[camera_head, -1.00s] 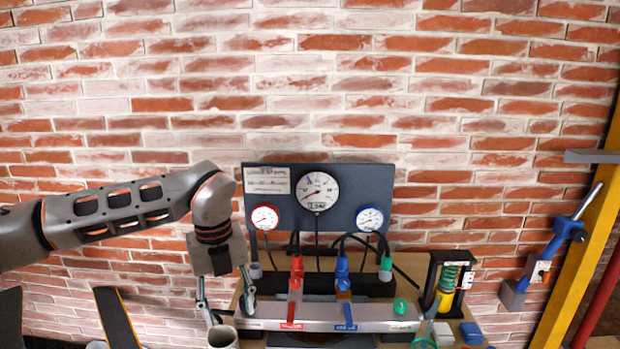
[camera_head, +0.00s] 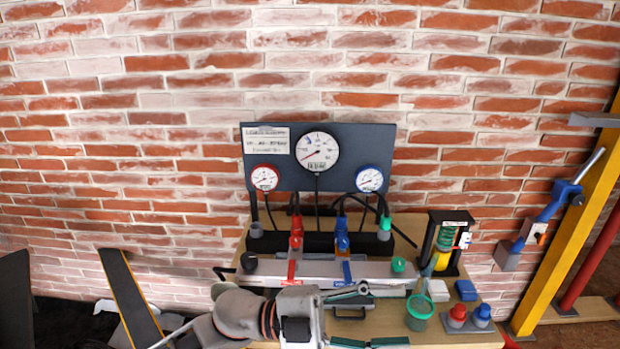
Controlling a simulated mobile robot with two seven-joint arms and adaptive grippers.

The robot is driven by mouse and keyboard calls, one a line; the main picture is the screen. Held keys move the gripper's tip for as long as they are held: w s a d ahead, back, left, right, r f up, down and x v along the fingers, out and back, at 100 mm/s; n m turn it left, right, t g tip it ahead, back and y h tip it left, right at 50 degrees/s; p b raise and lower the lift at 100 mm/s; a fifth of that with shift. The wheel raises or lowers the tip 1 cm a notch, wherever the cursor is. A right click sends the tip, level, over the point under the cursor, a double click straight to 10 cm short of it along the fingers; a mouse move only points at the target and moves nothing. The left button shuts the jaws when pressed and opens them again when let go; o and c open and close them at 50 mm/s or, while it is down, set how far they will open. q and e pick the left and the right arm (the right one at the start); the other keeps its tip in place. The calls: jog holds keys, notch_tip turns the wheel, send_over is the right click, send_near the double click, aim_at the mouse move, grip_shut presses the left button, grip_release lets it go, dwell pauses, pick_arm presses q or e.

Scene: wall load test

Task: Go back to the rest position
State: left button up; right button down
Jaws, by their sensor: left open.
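My left gripper (camera_head: 386,316) is low in the picture, over the front of the wooden bench (camera_head: 460,325). Its two fingers point right and stand apart, with nothing seen between them. The wrist and forearm cover the bench's front left part. My right gripper is not in view.
A dark panel with gauges (camera_head: 318,151) stands behind a grey bar with a red lever (camera_head: 293,262) and a blue lever (camera_head: 346,266). A green cup (camera_head: 419,312), a spring device (camera_head: 447,245) and red and blue-capped bottles (camera_head: 457,316) stand right. A yellow post (camera_head: 560,250) rises far right.

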pick_arm(q)
jog(key=w+a+f+n+t+y, duration=0.45)
jog(key=a+f+n+t, duration=0.2)
jog(key=n+t, duration=0.3)
jog(key=w+a+f+n+t+y, duration=0.3)
jog(key=w+a+f+n+t, duration=0.2)
jog(key=a+n+t, duration=0.4)
jog(key=s+a+f+n+g+y, duration=0.1)
jog(key=s+a+f+n+y, duration=0.1)
jog(key=s+a+f, duration=0.3)
jog(key=s+a+f+n+g+y, duration=0.2)
jog(key=s+a+f+n+y, duration=0.1)
jog(key=f, duration=0.9)
jog(key=s+a+f+n+g+y, duration=0.2)
jog(key=s+a+f+n+y, duration=0.1)
jog(key=s+a+f, duration=0.4)
notch_tip(320, 180, down, 2)
jog(key=shift+s+a+y, duration=0.15)
jog(key=shift+a+y, duration=0.7)
